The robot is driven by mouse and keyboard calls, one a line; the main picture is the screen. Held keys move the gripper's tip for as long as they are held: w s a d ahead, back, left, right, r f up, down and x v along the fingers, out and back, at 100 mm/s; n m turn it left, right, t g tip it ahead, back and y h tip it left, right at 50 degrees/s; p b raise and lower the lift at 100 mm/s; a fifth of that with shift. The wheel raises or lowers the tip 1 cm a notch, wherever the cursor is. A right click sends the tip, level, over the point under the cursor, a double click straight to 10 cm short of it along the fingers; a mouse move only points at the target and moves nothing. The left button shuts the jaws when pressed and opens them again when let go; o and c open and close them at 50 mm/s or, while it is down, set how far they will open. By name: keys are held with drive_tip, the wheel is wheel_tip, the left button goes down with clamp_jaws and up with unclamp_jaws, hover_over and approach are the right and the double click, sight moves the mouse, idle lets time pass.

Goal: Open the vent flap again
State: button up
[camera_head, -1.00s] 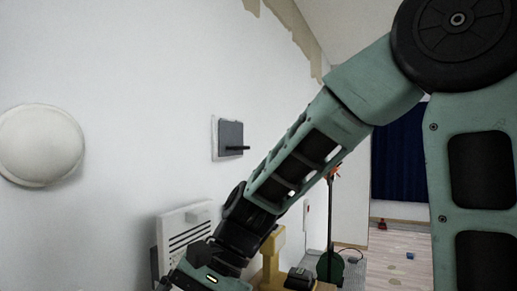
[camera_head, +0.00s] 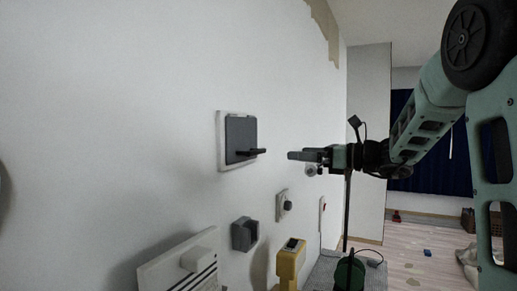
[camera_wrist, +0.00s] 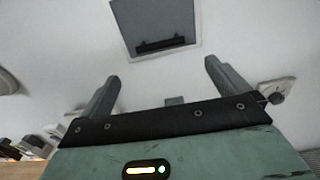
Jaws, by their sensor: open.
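The vent flap (camera_head: 241,138) looks like a dark grey square panel in a white frame on the wall, with a short black handle (camera_head: 246,154) sticking out. The flap lies about flush with its frame and looks closed. My gripper (camera_head: 298,156) is to the right of the handle in the head view, apart from it, its fingers pointing left toward the wall. In the wrist view the flap (camera_wrist: 153,20) and its black handle (camera_wrist: 160,45) are ahead, above my gripper (camera_wrist: 162,70). Its two fingers are spread with nothing between them.
A white slatted unit (camera_head: 165,268) is on the wall at lower left. A grey box (camera_head: 244,234) and a plate with a round knob (camera_head: 283,205) are below the flap. A yellow object (camera_head: 290,264) and a green stand base (camera_head: 349,274) stand lower. The wall around the flap is clear.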

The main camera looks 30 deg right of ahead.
sight(258, 150)
drive_tip(key=p+x, duration=0.4)
drive_tip(key=x, duration=0.9)
drive_tip(key=shift+a+r, duration=0.15)
drive_tip(key=shift+w+a+p, duration=0.4)
drive_tip(key=shift+w, duration=0.2)
drive_tip(key=shift+c, duration=0.3)
drive_tip(key=c, duration=1)
